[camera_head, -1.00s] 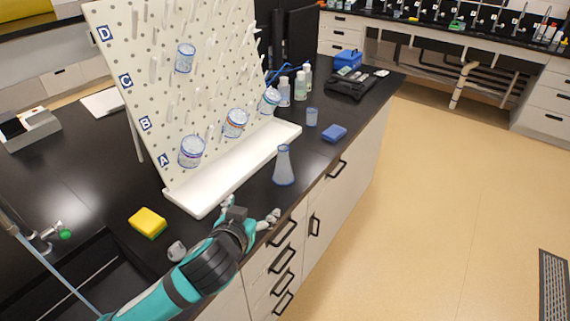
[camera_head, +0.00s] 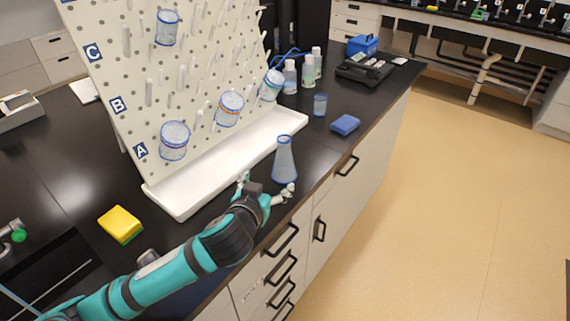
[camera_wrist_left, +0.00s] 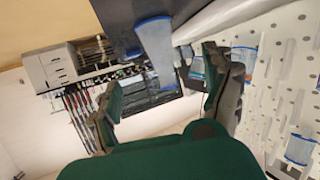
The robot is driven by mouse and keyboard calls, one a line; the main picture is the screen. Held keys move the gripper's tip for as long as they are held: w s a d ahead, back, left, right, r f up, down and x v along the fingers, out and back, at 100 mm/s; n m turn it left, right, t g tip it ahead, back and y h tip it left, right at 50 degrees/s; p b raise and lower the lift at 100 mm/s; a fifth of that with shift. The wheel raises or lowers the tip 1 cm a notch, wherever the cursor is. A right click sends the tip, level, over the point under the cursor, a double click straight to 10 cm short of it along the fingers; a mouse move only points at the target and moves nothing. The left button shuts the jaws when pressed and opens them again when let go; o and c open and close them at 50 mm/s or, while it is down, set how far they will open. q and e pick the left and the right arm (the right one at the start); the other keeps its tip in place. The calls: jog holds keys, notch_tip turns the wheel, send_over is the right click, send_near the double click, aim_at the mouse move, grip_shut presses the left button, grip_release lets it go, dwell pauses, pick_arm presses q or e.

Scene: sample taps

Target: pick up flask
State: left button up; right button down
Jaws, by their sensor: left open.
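The flask (camera_head: 285,161) is a clear blue conical vessel standing upright on the black bench, in front of the white trough of the drying rack. My left gripper (camera_head: 267,189) is open and empty, just on the near side of the flask, with its fingers spread toward it. The flask does not appear to be held. In the left wrist view the flask (camera_wrist_left: 156,45) shows beyond my open fingers (camera_wrist_left: 165,95). My right gripper is not in view.
The pegboard rack (camera_head: 190,75) holds several beakers on pegs, with a white trough (camera_head: 215,174) below. A yellow sponge (camera_head: 121,224) lies at the left. A small beaker (camera_head: 320,105) and a blue sponge (camera_head: 345,124) are farther along the bench. The bench edge is close on the right.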

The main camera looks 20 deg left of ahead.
aim_at(282, 165)
pick_arm(q)
jog(key=p+x, duration=0.1)
jog(key=x, duration=0.8)
jog(key=shift+w, duration=0.6)
jog(key=p+x, duration=0.1)
jog(key=x, duration=0.3)
jog(key=shift+w+d+f+p, duration=0.1)
jog(key=shift+w+d+p, duration=0.1)
jog(key=shift+w+p, duration=0.2)
jog(key=shift+c, duration=0.3)
